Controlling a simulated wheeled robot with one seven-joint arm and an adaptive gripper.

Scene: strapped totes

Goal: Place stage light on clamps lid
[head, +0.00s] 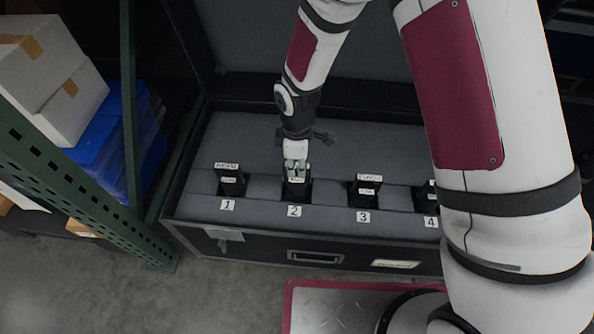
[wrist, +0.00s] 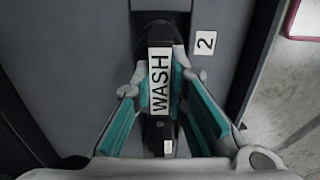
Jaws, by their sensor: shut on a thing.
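A black stage light (head: 295,190) with a white label sits in the slot marked 2 of an open grey-lined case. In the wrist view its label reads WASH on the black body (wrist: 158,128). My gripper (head: 296,168) reaches down over slot 2 from above. In the wrist view my gripper (wrist: 161,76) has its teal-padded fingers on either side of the light, with the fingertips at its label end, shut on it. The light's lower part is hidden in the slot. No lid marked clamps can be made out in either view.
Similar black labelled items stand in slot 1 (head: 231,181), slot 3 (head: 364,191) and slot 4 (head: 427,194); their labels are too small to read. The case's raised lid (head: 250,60) stands behind. A green rack post (head: 129,90), blue bins (head: 100,140) and cardboard boxes (head: 45,75) are left.

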